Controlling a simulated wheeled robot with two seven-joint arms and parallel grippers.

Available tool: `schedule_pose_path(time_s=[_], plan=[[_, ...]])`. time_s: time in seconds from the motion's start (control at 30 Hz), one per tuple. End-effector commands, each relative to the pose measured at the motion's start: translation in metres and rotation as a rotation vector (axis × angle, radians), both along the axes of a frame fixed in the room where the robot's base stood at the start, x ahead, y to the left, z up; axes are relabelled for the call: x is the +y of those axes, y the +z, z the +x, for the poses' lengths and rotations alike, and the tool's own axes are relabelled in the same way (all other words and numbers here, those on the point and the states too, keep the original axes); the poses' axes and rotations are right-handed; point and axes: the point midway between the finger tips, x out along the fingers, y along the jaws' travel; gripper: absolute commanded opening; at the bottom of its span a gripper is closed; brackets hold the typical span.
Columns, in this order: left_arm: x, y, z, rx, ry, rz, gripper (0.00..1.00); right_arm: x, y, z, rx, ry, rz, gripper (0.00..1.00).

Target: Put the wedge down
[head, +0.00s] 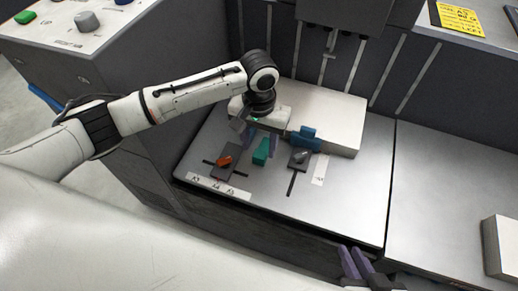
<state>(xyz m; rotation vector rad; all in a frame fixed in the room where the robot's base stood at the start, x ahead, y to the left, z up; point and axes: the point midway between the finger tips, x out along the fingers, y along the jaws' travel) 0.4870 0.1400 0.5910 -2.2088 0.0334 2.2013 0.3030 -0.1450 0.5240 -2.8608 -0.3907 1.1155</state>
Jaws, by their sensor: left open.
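A green wedge-like block (261,152) sits on the metal deck, between a dark bracket with a red knob (224,161) and one with a grey knob (301,157). My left gripper (260,143) is open right at the green block, its purple fingers angled down on either side of it. Whether a finger touches the block cannot be told. My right gripper (355,262) is at the lower edge of the picture, empty, its two purple fingers apart. Its lower part is cut off.
A blue block (305,138) stands behind the grey knob, by a large pale slab (335,125). White label strips (218,187) lie along the front. The right deck (445,185) is mostly clear, with a pale box (502,248) at its far right.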

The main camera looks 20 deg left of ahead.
Motion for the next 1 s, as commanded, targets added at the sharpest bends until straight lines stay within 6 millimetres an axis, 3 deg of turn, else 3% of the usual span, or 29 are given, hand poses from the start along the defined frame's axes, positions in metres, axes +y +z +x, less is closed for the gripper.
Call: schedule_pose_path(time_s=[0.03,0.2,0.4,1.0], plan=[[0.000,0.017,0.000,-0.002,-0.001,-0.001,0.46,-0.001,0.005,-0.001,0.004,0.003,-0.006,0.17],[0.000,0.050,0.000,0.000,-0.001,-0.002,0.46,-0.002,0.007,-0.001,0.015,0.009,-0.020,0.17],[0.000,0.071,0.000,0.001,0.000,-0.001,0.46,-0.004,0.011,0.004,0.008,0.013,-0.030,0.17],[-0.001,0.075,0.000,0.002,-0.001,-0.001,0.46,-0.006,0.007,0.002,0.015,0.017,-0.038,0.17]])
